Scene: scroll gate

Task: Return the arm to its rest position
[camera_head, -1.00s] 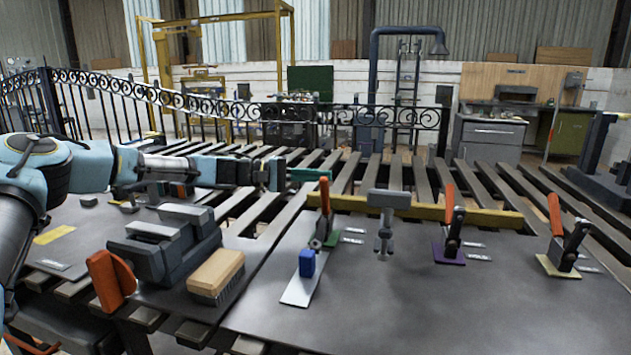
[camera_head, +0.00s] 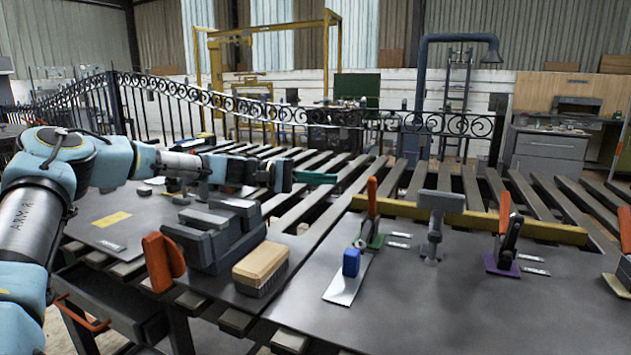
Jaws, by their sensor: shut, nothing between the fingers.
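My arm reaches in from the left edge, with its links light blue, silver and dark. It is bent at a large joint at the left and stretches level to the right above the workbench. My gripper (camera_head: 322,178) is at its right end, with a dark body and a narrow green tip. It looks shut and empty. It hangs over the far slats, behind the grey vise, and touches nothing that I can see. The finger details are too small to make out.
A grey vise (camera_head: 215,235) with an orange handle and a wooden brush (camera_head: 261,264) are nearest below the arm. Toggle clamps with orange handles, including one on a purple base (camera_head: 502,265), a blue block (camera_head: 351,262) and a yellow bar (camera_head: 480,219) are to the right.

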